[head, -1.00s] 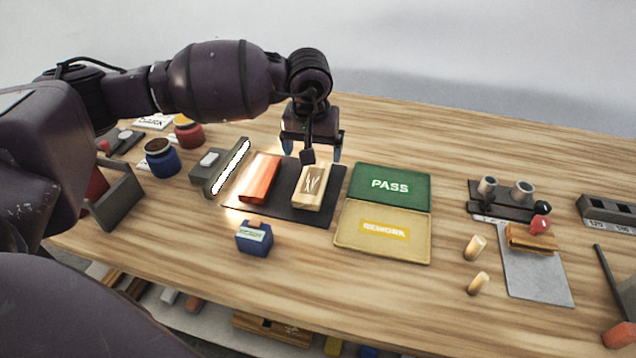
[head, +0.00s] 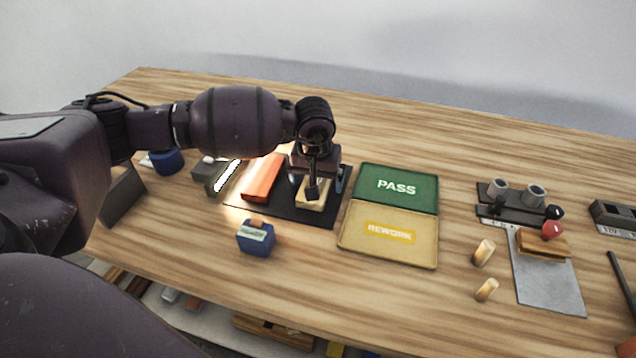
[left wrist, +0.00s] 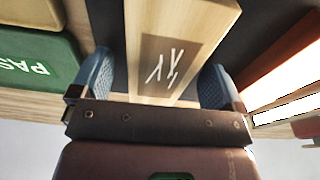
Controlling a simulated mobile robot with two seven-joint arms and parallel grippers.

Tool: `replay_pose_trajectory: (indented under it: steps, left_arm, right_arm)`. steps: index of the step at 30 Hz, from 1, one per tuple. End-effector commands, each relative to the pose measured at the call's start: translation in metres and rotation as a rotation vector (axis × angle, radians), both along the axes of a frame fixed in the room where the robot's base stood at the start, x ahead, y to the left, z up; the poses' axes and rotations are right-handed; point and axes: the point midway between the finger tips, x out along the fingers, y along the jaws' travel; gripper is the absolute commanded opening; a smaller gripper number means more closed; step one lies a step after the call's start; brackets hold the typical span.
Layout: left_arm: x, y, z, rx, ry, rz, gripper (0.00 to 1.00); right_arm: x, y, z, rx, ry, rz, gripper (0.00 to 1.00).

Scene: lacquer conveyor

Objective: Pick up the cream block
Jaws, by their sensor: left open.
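The cream block (head: 313,196) lies on the dark mat (head: 290,209), partly hidden in the head view by my left gripper (head: 317,190). In the left wrist view the cream block (left wrist: 178,50) shows a darker square with pale scratch-like marks. My left gripper (left wrist: 158,85) is open there, with one blue finger on each side of the block. I cannot tell whether the fingers touch it. My right gripper is not in view.
An orange-red block (head: 263,178) lies on the mat left of the cream block. A green PASS tray (head: 366,187) and a yellow REWORK tray (head: 360,243) sit close on the right. A blue box (head: 255,238) stands in front, and a glowing light bar (head: 228,175) stands left.

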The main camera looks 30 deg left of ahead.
Motion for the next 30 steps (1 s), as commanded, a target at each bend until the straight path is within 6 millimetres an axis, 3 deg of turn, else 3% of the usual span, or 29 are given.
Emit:
replay_pose_trajectory:
  steps: [4,15,23,30]
  left_arm:
    - [0.0,0.0,0.002,0.001,-0.002,0.0,0.92]
    - [0.0,0.0,0.002,0.0,-0.002,0.001,0.37]
    - [0.0,0.0,0.004,0.0,-0.002,0.001,0.37]
    - [0.001,0.001,0.035,0.001,-0.008,0.001,0.37]
  right_arm:
    - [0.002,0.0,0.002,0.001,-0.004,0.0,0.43]
    - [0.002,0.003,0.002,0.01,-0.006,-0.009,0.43]
    - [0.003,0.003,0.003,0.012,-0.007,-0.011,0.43]
    - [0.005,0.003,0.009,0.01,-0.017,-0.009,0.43]
